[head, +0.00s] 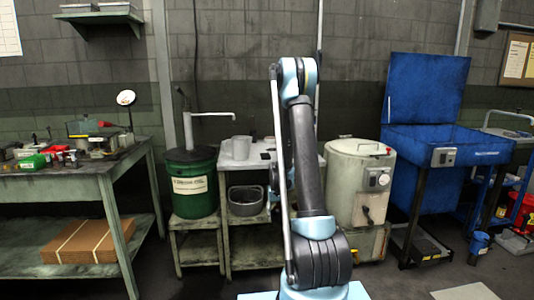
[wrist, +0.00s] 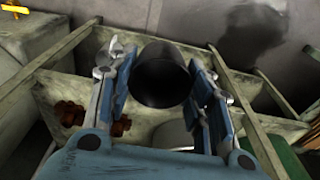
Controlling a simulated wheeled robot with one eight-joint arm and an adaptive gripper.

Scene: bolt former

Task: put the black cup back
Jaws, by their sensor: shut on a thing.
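In the wrist view the black cup (wrist: 162,72) sits between the two blue-padded fingers of my gripper (wrist: 160,95). The gripper is shut on it, and its dark round shape faces the camera. The cup appears above a pale, worn surface with raised edges (wrist: 70,85); I cannot tell whether it touches that surface. In the head view my own arm stands in the middle and hides the gripper and the black cup.
Rust-brown pieces (wrist: 70,112) lie near the left finger. A cluttered bench (head: 60,187) is left; a blue washer (head: 428,150) is right.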

